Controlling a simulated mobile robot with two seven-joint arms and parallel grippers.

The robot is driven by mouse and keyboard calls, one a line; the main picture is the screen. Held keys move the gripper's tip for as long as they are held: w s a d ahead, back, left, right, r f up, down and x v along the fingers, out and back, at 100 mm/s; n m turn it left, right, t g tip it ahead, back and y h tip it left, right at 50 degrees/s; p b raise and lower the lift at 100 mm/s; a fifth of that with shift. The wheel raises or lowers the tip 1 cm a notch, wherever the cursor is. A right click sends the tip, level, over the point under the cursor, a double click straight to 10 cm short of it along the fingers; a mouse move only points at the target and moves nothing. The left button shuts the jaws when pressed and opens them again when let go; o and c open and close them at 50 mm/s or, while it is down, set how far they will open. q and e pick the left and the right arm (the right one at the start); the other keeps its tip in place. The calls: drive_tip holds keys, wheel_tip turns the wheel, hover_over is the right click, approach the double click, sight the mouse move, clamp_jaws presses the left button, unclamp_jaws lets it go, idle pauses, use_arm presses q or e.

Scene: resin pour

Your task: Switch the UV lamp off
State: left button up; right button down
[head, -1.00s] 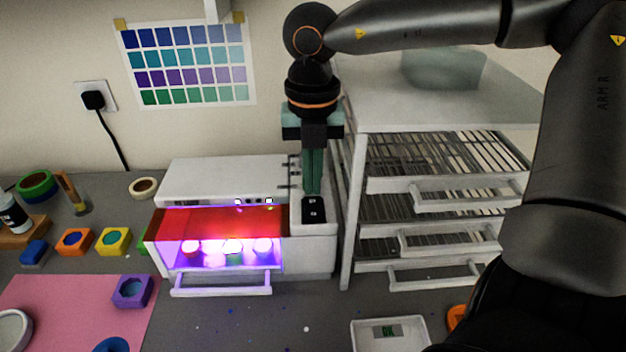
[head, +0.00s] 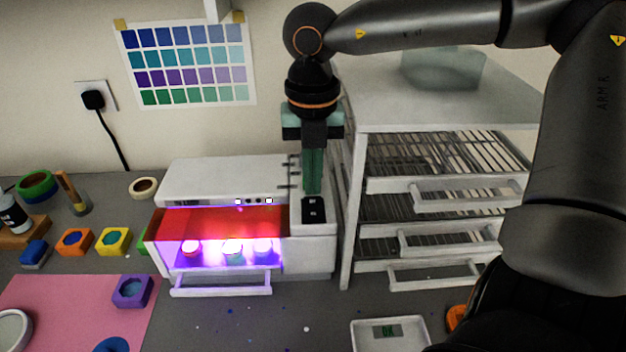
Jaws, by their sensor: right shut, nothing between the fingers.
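The UV lamp (head: 221,182) is a white box on the bench against the wall. Its front glows violet under a red shield (head: 220,221), and several small pieces stand lit inside. A black switch plate (head: 313,209) sits on the sloped panel at its right end. My right gripper (head: 312,190) points straight down, shut and empty, with its green fingertips at the upper edge of the switch plate. I cannot tell whether they touch it. My left gripper is not in view.
A white rack (head: 349,210) with wire shelves and drawers stands close on the right of the lamp. A scale (head: 389,333) is at the front. Coloured moulds (head: 114,240) and a pink mat (head: 70,308) lie on the left. The bench before the lamp is mostly clear.

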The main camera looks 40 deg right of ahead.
sight(313, 201)
drive_tip(key=shift+f+b, duration=0.95)
drive_tip(key=shift+b, duration=0.05)
idle(0.9)
drive_tip(key=shift+r+p, duration=2.15)
drive_tip(key=shift+r, duration=1.45)
drive_tip(key=shift+f, duration=0.1)
